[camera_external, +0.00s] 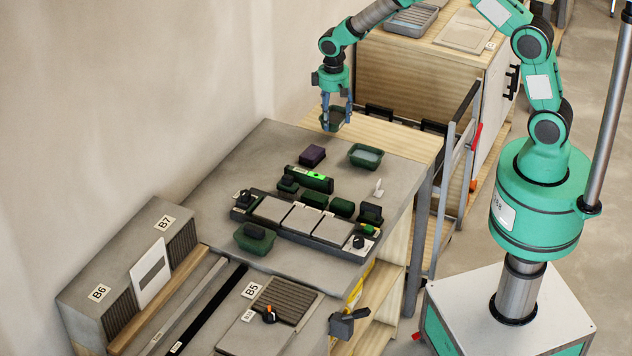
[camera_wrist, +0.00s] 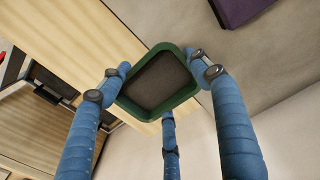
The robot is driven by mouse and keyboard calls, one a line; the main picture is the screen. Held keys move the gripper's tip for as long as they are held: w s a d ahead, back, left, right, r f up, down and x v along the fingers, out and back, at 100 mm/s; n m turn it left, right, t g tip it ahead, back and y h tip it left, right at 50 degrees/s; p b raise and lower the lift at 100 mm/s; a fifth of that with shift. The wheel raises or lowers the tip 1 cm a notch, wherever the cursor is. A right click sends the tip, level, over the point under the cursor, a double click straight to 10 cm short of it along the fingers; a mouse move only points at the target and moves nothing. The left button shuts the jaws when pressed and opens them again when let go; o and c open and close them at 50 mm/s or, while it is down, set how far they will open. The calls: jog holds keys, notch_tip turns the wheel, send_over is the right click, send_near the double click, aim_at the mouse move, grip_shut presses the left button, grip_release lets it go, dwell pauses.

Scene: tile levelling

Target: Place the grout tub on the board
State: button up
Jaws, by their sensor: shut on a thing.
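My gripper (camera_external: 336,107) has blue fingers shut on the green grout tub (camera_external: 333,122), held in the air near the far end of the workbench. In the wrist view the tub (camera_wrist: 156,82) shows from above, with dark grey-brown inside and the fingers of my gripper (camera_wrist: 158,88) around its rim. The board looks to be the dark-framed strip (camera_external: 287,233) on the bench, nearer the camera than my gripper. It carries light square tiles (camera_external: 303,218) and several small dark green blocks. The tub is well apart from it.
A second green tub with pale contents (camera_external: 366,156) and a purple block (camera_external: 312,155) stand between my gripper and the board. A green level (camera_external: 315,180) lies behind the tiles. A green tub with a dark block (camera_external: 254,239) stands in front. A small white item (camera_external: 378,188) stands right.

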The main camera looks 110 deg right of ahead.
jog(key=shift+f+b, duration=0.4)
jog(key=shift+f, duration=1.35)
jog(key=o, duration=1.4)
jog(key=shift+f, duration=0.15)
notch_tip(320, 180, up, 12)
jog(key=p, duration=0.2)
jog(key=shift+r, duration=0.2)
